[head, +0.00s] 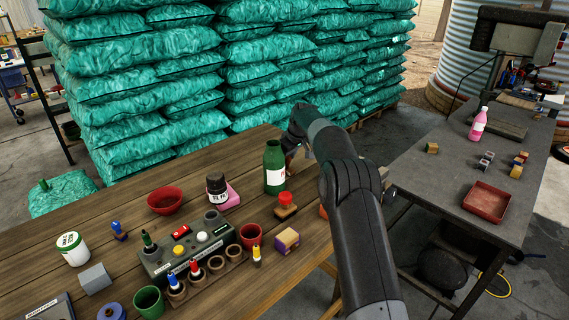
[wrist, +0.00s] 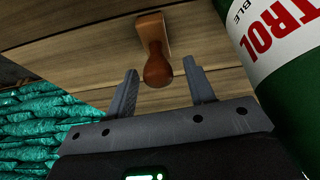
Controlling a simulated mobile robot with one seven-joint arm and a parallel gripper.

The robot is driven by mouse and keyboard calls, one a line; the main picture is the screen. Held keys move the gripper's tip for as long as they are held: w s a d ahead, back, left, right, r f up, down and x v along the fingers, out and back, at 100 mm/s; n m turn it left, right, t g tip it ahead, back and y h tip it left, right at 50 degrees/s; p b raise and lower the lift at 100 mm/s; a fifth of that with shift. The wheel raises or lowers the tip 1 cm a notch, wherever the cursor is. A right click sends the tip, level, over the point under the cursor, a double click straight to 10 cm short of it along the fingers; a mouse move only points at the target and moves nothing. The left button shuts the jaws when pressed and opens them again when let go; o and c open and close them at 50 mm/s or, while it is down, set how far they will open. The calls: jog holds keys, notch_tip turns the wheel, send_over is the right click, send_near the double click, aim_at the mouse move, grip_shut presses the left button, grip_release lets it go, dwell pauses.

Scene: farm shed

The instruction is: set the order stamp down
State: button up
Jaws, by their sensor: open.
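The order stamp (wrist: 154,35), a wooden block with a rounded brown handle, shows in the wrist view on the wooden bench top. Its handle points toward my gripper (wrist: 161,74). My gripper is open, with one finger on either side of the handle's end in the picture and a gap on both sides. In the head view my gripper (head: 298,140) is beyond the green bottle (head: 274,168), at the bench's far edge. I cannot clearly make out this stamp there; my arm and the bottle cover much of that spot.
The green bottle stands close on the right in the wrist view (wrist: 290,75). On the bench (head: 75,205) are a red-knobbed object (head: 286,203), a two-coloured block (head: 286,241), a dark jar (head: 216,189) and a red bowl (head: 164,200). Green sacks (head: 180,70) rise behind.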

jog(key=s+d+r+m+h, duration=0.1)
jog(key=s+d+r, duration=0.2)
jog(key=s+r, duration=0.55)
jog(key=s+d+r+m, duration=0.1)
jog(key=s+d+r, duration=0.3)
jog(key=r, duration=0.7)
jog(key=s+d+r+m+t+h, duration=0.1)
jog(key=s+d+r, duration=0.1)
jog(key=s, duration=0.7)
jog(key=s+d+r+m, duration=0.2)
jog(key=s+r, duration=0.1)
jog(key=s, duration=0.5)
jog(key=s+d+f+m, duration=0.1)
jog(key=s+d+f, duration=0.1)
jog(key=s, duration=0.7)
jog(key=s+d+f+m+t, duration=0.1)
jog(key=s+f, duration=0.3)
jog(key=s, duration=0.6)
jog(key=s+d+f+m+h, duration=0.1)
jog(key=s+d+f+m, duration=0.1)
jog(key=s, duration=0.7)
jog(key=shift+s+d+f+m, duration=0.3)
jog(key=shift+s+f+m, duration=0.1)
jog(key=shift+f, duration=0.45)
